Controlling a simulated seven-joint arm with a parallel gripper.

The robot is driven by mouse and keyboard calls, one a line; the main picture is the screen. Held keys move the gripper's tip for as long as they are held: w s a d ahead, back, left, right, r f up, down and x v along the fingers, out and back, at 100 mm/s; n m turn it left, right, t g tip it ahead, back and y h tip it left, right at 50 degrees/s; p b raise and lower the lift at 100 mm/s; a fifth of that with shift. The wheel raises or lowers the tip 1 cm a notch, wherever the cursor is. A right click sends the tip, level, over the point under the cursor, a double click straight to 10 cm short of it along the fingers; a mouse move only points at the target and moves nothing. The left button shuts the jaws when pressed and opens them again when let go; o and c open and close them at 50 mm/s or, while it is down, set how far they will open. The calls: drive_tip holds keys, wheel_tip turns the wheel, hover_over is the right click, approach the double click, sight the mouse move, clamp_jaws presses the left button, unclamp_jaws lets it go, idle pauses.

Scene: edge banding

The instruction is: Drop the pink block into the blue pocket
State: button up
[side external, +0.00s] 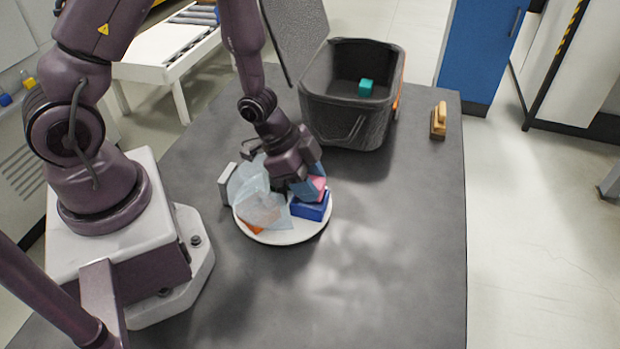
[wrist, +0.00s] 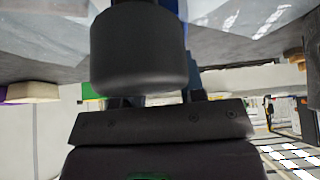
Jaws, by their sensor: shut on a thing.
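The pink block (side external: 319,185) shows at my gripper's fingers in the side external view, partly hidden by them. My gripper (side external: 308,187) points down and is shut on the pink block. The blue pocket (side external: 311,209) sits on the right part of a white plate (side external: 283,239), right below the block. I cannot tell whether the block touches the pocket or is inside its rim. In the wrist view a dark rounded body hides the fingertips, and neither block nor pocket can be made out.
A crumpled translucent sheet (side external: 258,204) covers the plate's left side, with an orange piece (side external: 251,228) partly under it. A black bin (side external: 346,122) holding a teal cube (side external: 366,87) stands behind. A wooden-handled brush (side external: 439,121) lies at right. The front table (side external: 390,270) is clear.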

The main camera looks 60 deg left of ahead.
idle(0.4)
drive_tip(key=o, duration=1)
drive_tip(key=shift+r, duration=3.5)
